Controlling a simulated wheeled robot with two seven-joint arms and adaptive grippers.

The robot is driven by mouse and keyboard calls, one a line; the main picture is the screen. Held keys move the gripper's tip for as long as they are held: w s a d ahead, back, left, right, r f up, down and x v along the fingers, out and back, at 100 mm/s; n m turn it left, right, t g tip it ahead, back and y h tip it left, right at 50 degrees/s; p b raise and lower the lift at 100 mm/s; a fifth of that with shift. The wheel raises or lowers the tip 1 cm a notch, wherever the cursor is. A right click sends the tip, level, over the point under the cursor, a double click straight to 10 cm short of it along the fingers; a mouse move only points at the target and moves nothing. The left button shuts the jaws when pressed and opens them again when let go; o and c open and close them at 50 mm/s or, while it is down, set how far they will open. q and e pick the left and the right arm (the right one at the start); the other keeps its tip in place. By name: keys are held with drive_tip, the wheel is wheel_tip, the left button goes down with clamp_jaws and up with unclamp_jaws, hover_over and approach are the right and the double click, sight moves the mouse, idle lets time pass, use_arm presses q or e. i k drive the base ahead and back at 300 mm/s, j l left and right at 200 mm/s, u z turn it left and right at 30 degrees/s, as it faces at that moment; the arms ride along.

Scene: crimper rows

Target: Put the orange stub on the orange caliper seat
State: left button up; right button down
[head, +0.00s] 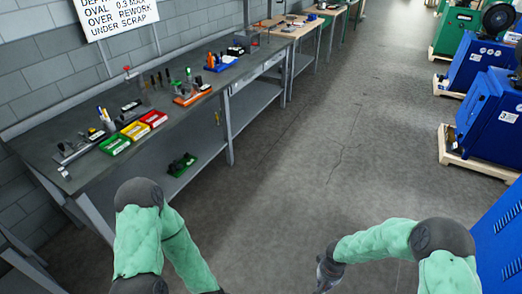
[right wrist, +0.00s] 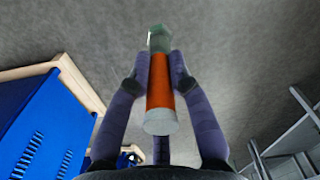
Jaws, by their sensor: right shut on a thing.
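The orange stub (right wrist: 160,85) shows in the right wrist view, an orange cylinder with a pale grey round end and a greenish hexagonal far end. My right gripper (right wrist: 160,78) is shut on its orange middle, one finger on each side. In the head view my right gripper (head: 327,274) is a dark shape at the bottom, over the floor and well away from the bench; the stub cannot be made out there. My left arm reaches the bottom edge, and its gripper is out of frame. An orange holder (head: 192,96) stands on the bench; I cannot tell which part is the caliper seat.
The long grey workbench (head: 85,165) runs along the left wall. It carries green (head: 115,145), yellow (head: 135,130) and red (head: 154,118) bins and a blue tray (head: 220,64). Blue machines (head: 490,110) on pallets stand right. The floor between is clear.

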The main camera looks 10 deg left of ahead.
sight(194, 93)
drive_tip(key=i+u, duration=0.15)
drive_tip(key=i, duration=0.45)
drive_tip(key=i+l+u, duration=0.15)
drive_tip(key=i, duration=0.45)
drive_tip(key=i+l+u, duration=0.15)
drive_tip(key=i, duration=0.45)
drive_tip(key=i+l+u, duration=0.15)
drive_tip(key=i+u, duration=0.3)
drive_tip(key=i+l+u, duration=0.2)
drive_tip(key=u, duration=0.25)
drive_tip(key=i+l+u, duration=0.25)
drive_tip(key=l+u, duration=0.2)
drive_tip(key=i+l+u, duration=0.15)
drive_tip(key=l+u, duration=0.3)
drive_tip(key=i+l+u, duration=0.15)
drive_tip(key=l+u, duration=0.2)
drive_tip(key=l, duration=0.25)
drive_tip(key=l+u, duration=0.35)
drive_tip(key=l, duration=0.25)
drive_tip(key=l+u, duration=0.35)
drive_tip(key=l, duration=0.3)
